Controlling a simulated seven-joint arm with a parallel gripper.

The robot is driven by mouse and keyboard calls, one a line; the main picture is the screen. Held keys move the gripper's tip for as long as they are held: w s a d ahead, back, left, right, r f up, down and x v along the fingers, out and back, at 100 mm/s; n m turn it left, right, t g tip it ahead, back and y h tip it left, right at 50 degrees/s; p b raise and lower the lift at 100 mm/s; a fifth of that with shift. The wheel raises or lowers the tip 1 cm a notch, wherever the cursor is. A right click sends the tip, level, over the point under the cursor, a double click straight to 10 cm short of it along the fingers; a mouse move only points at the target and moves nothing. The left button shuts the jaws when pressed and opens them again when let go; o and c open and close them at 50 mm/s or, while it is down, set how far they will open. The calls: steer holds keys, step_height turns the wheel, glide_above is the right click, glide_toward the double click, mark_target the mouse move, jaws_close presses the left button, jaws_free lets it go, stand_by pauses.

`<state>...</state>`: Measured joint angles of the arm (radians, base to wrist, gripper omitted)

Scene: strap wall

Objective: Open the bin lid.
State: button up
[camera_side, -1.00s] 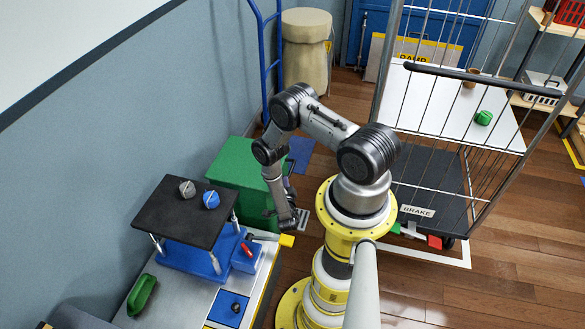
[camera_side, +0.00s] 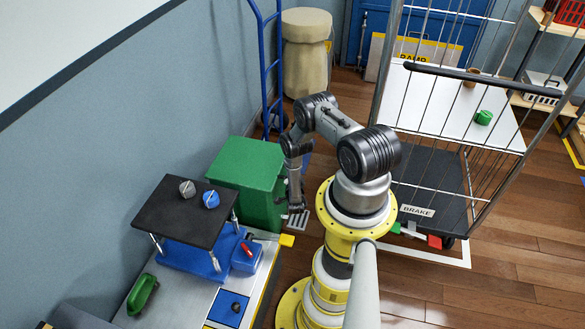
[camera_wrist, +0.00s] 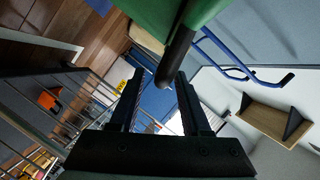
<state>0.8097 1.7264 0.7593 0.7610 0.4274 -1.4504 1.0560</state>
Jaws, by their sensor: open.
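The green bin (camera_side: 262,205) stands beside the wall, behind the workbench, in the side view. Its flat green lid (camera_side: 245,160) looks shut. My gripper (camera_side: 297,204) points down just right of the bin, below lid height; its jaws are too small to make out there. In the wrist view my gripper (camera_wrist: 160,74) is open, with two dark fingers apart. A black rounded bar (camera_wrist: 177,56) runs from the green surface (camera_wrist: 165,14) at the top toward the space between the fingertips. I cannot tell whether it touches a finger.
The workbench with a black-topped blue stand (camera_side: 185,212) lies left of my gripper. A blue hand truck (camera_side: 267,70) and a beige barrel (camera_side: 306,55) stand behind the bin. A wire cage cart (camera_side: 440,175) stands right. Floor shows between the bin and cart.

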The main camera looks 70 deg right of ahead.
steer(key=shift+x, duration=0.9)
jaws_close()
stand_by(0.9)
